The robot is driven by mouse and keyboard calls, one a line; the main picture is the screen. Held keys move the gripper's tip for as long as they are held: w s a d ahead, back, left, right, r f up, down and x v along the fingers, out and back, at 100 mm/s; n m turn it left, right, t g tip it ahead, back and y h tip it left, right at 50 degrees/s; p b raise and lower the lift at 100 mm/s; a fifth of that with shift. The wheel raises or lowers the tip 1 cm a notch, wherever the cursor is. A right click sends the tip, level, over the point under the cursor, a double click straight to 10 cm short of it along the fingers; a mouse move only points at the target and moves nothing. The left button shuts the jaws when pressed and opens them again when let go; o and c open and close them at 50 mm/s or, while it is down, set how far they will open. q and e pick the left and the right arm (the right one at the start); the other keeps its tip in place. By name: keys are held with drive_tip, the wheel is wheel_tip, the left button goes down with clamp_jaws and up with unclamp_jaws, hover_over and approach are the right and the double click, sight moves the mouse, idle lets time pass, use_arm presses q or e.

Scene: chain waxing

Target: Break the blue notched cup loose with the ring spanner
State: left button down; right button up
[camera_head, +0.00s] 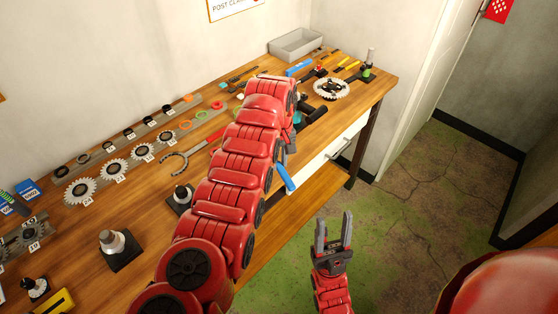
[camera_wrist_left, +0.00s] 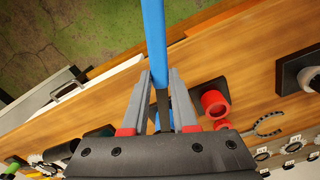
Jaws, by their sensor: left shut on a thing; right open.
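My left gripper (camera_wrist_left: 160,88) is shut on a long blue-handled tool, seen as a blue bar (camera_wrist_left: 154,35) in the left wrist view. Its blue end (camera_head: 287,178) sticks out beyond the bench's front edge in the head view. It may be the ring spanner; its working end is hidden. My left arm covers most of the gripper in the head view. A small teal-blue part (camera_head: 297,117) shows just beside the arm; I cannot tell whether it is the notched cup. My right gripper (camera_head: 334,232) is open and empty, off the bench front, above the floor.
The wooden bench (camera_head: 140,190) holds sprockets (camera_head: 80,190), small rings and a large red-handled tool (camera_head: 205,143). A black-based stand (camera_head: 122,250) is at the front left. A chainring (camera_head: 332,89) and grey tray (camera_head: 296,44) are at the far end. A drawer (camera_head: 325,155) is below.

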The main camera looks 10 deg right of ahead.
use_arm(q)
drive_tip(key=shift+f+b, duration=0.6)
drive_tip(key=shift+f, duration=0.35)
idle(0.3)
drive_tip(key=c, duration=1.4)
unclamp_jaws()
clamp_jaws()
